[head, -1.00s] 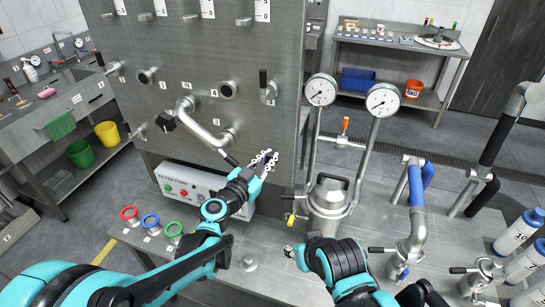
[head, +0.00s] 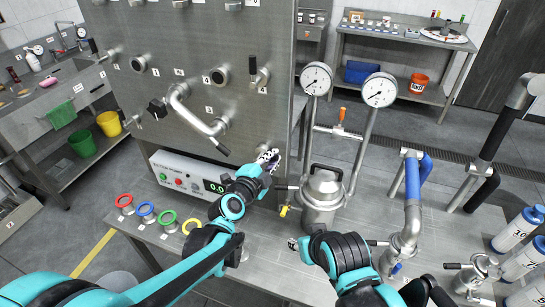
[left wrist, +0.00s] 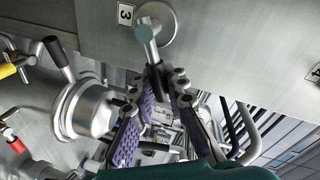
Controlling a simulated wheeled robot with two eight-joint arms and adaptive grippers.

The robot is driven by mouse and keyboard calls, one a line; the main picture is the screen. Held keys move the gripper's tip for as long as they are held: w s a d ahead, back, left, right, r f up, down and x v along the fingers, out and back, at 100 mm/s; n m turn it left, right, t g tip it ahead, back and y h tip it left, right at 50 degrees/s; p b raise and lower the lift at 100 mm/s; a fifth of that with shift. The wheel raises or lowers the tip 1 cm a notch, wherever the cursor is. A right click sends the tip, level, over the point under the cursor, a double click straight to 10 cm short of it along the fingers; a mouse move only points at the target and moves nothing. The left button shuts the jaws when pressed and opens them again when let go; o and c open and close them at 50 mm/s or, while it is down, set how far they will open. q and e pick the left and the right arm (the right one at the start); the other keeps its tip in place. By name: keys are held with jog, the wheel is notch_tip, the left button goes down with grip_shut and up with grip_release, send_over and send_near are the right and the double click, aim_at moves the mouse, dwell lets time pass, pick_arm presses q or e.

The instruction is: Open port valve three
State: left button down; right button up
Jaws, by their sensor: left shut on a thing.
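Port valve three (left wrist: 150,35) shows at the top of the left wrist view, beside a plate marked 3 (left wrist: 125,14). Its round flange sits on the steel panel and its lever points down between my fingers. My left gripper (left wrist: 155,85) is shut on that lever, with purple-padded fingers on both sides. In the head view my left gripper (head: 268,158) is at the lower right edge of the steel panel (head: 205,50), and it hides the valve there. My right arm is in front of the steel vessel, with a small part of the right gripper (head: 294,244) showing; its jaw state is unclear.
A steel vessel (head: 322,195) with two gauges (head: 316,78) stands close to the right of my left gripper. A control box (head: 182,178) and coloured rings (head: 166,217) are at the left. Pipes with a blue sleeve (head: 412,182) stand farther right.

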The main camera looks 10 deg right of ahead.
pick_arm(q)
jog(key=shift+s+d+f+m+y+b, duration=0.15)
jog(key=shift+f+m+y+b, duration=0.35)
jog(key=shift+m, duration=0.5)
jog(key=shift+d+f+m+t+b, duration=0.1)
jog(key=shift+f+m+t+b, duration=0.2)
jog(key=shift+f+m, duration=0.55)
jog(key=shift+r+m, duration=0.15)
jog(key=shift+m, duration=0.1)
jog(key=c, duration=1.5)
grip_release()
jog(key=v, duration=1.2)
